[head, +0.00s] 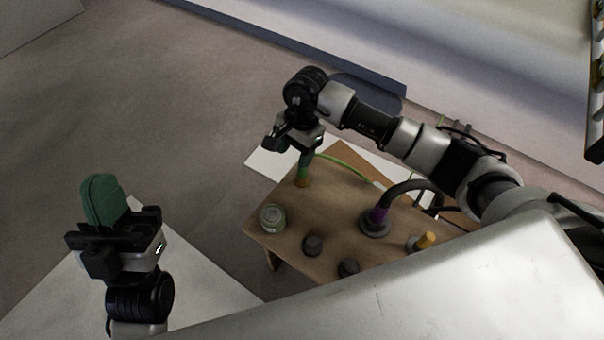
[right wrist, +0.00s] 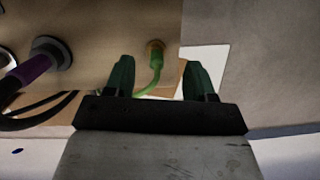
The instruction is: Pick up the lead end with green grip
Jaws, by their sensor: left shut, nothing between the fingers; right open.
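The lead end with green grip (right wrist: 156,60) shows in the right wrist view, between and beyond the fingertips. Its green cable curves down to the left, and its far end meets an orange-brown round piece (right wrist: 154,45) on the table. In the head view the green cable (head: 345,166) runs right across the wooden table, while the grip is mostly hidden under my right gripper (head: 304,160). My right gripper (right wrist: 160,72) is open above it, a finger on each side; I cannot tell whether either touches. My left gripper (head: 103,190) is shut and empty, off to the left.
A pale panel (head: 265,160) lies behind.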

